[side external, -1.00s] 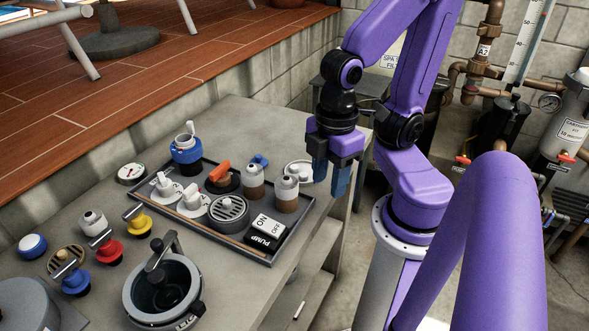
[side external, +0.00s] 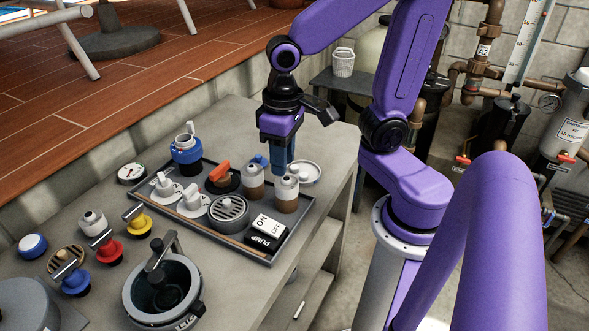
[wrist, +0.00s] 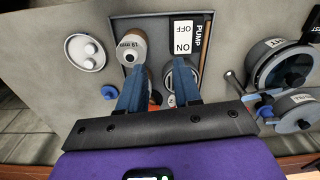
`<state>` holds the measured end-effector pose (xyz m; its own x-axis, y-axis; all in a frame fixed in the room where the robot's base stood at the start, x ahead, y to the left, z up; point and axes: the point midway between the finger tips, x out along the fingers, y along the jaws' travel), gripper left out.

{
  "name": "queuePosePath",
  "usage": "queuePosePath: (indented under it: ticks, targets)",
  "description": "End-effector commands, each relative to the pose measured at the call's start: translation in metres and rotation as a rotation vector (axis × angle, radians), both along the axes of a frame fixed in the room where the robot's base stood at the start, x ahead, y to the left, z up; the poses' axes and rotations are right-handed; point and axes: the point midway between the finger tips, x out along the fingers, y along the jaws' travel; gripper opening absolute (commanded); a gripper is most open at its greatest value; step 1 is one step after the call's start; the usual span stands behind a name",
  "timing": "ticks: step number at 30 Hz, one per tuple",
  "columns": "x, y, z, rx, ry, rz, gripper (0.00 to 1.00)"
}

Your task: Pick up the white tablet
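No thing is plainly a white tablet. The likeliest is a pale round disc or shallow dish (side external: 306,173) with a small raised round part, lying on the bench by the tray's back right end. It shows whole in the wrist view (wrist: 85,52), left of my fingers. Whether the raised part is a separate tablet cannot be told. My gripper (side external: 281,160) points down above the tray's back end, left of the disc. In the wrist view, its two blue fingers (wrist: 157,75) stand apart with nothing held between them.
The dark tray (side external: 290,240) holds white-topped bottles (side external: 287,190), a round grate (side external: 229,210), an orange-handled valve (side external: 219,174) and a PUMP switch (side external: 268,232). A blue valve piece (wrist: 109,92) sits near the fingers. A lidded pot (side external: 163,290) stands in front. The bench's back end is clear.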

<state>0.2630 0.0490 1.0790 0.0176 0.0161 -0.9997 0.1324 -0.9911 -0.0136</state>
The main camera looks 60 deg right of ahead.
Motion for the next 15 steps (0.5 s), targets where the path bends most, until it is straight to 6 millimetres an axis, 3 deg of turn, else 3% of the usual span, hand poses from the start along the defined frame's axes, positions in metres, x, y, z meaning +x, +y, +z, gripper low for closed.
queuePosePath:
  ticks: [6, 15]
  targets:
    - [0.036, -0.011, 0.002, 0.001, 0.007, -0.403, 0.33]
    - [0.076, -0.033, 0.005, 0.005, 0.013, -0.952, 0.33]
